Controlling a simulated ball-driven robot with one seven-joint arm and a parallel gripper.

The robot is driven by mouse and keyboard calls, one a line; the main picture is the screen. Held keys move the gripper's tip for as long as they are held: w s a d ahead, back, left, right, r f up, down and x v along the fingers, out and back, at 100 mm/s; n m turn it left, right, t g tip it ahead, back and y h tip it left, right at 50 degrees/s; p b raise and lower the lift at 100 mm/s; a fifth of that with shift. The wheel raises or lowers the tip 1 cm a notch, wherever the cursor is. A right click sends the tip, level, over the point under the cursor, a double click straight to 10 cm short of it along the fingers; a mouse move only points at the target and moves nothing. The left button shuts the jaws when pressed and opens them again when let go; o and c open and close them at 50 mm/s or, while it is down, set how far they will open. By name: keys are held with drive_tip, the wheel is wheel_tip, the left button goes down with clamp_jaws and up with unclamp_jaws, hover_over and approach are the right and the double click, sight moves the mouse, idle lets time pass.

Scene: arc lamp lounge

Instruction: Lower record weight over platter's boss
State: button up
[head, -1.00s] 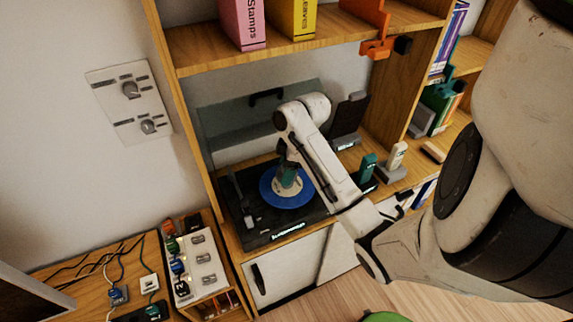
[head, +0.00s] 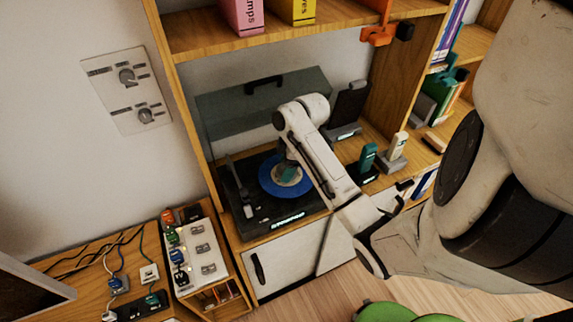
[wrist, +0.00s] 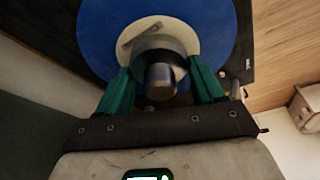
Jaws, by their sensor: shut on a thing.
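The record weight (wrist: 160,78) is a grey metal cylinder in the wrist view, held between the two green fingers of my gripper (wrist: 162,88). It sits over the pale centre label (wrist: 187,35) of a blue record (wrist: 100,30). In the head view my gripper (head: 287,164) is over the middle of the blue record (head: 272,188) on the black turntable (head: 240,222). The platter's boss is hidden beneath the weight. I cannot tell whether the weight touches the record.
The turntable's dark lid (head: 225,110) stands open behind. Phone handsets (head: 367,158) stand in cradles to the right. A shelf (head: 300,35) with pink and yellow boxes is above. A switch box (head: 200,250) sits at the lower left.

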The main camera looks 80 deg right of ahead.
drive_tip(key=o, duration=1.3)
drive_tip(key=p+v, duration=0.1)
drive_tip(key=v, duration=0.8)
drive_tip(key=shift+d+f, duration=0.1)
drive_tip(key=shift+b+v, duration=0.4)
drive_tip(key=shift+v, duration=0.6)
